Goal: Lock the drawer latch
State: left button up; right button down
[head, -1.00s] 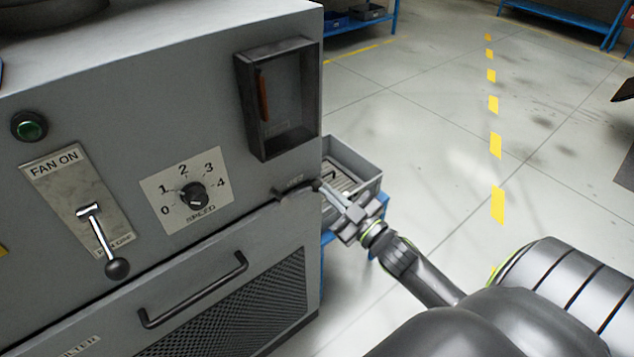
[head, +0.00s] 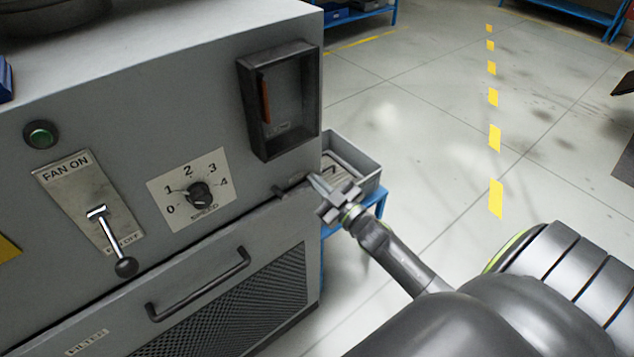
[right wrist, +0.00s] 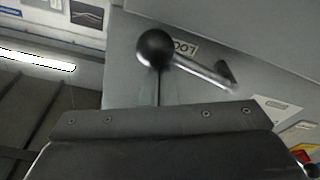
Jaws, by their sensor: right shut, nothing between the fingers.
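The drawer (head: 215,300), labelled FILTER, sits flush in the lower front of the grey cabinet and has a black bar handle (head: 198,285). The drawer latch (head: 283,190) is a small lever above the drawer's upper right corner, partly hidden by my gripper. In the right wrist view the latch lever (right wrist: 205,73) shows with a black ball knob (right wrist: 155,47), beside a partly covered label. My right gripper (head: 314,183) is shut and empty at the latch's outer end. Its fingertips (right wrist: 158,76) are just below the knob; I cannot tell whether they touch. My left gripper is out of view.
The cabinet front also carries a FAN ON lever (head: 110,240), a speed dial (head: 198,194), a green button (head: 41,134) and a recessed box (head: 285,100). A grey tray (head: 355,160) on a blue stand is behind my right gripper.

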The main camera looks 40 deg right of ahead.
aim_at(290, 210)
jog(key=shift+f+m, duration=0.4)
jog(key=shift+m, duration=0.2)
jog(key=a+f+m+h+b, duration=0.1)
jog(key=f+m, duration=0.1)
jog(key=m, duration=0.2)
jog(key=a+f+m+h+b, duration=0.1)
jog(key=f+m, duration=0.1)
jog(key=m, duration=0.2)
jog(key=a+f+m+h, duration=0.1)
jog(key=f+m, duration=0.2)
jog(key=m, duration=0.2)
jog(key=shift+s+a+b, duration=0.15)
jog(key=shift+a+b, duration=0.2)
jog(key=shift+b, duration=0.05)
jog(key=shift+s+a+f+m+g+h, duration=0.1)
jog(key=shift+a+f+m+h, duration=0.15)
jog(key=shift+a+m, duration=0.45)
jog(key=shift+a+f+m+g+h, duration=0.1)
jog(key=shift+a+f+m+h, duration=0.15)
jog(key=shift+m, duration=0.7)
jog(key=shift+s+a+f+m+g+h, duration=0.1)
jog(key=shift+a+f+m+h, duration=0.1)
jog(key=shift+a+m, duration=0.5)
jog(key=shift+d+m, duration=0.15)
jog(key=shift+m, duration=0.1)
jog(key=shift+f, duration=0.1)
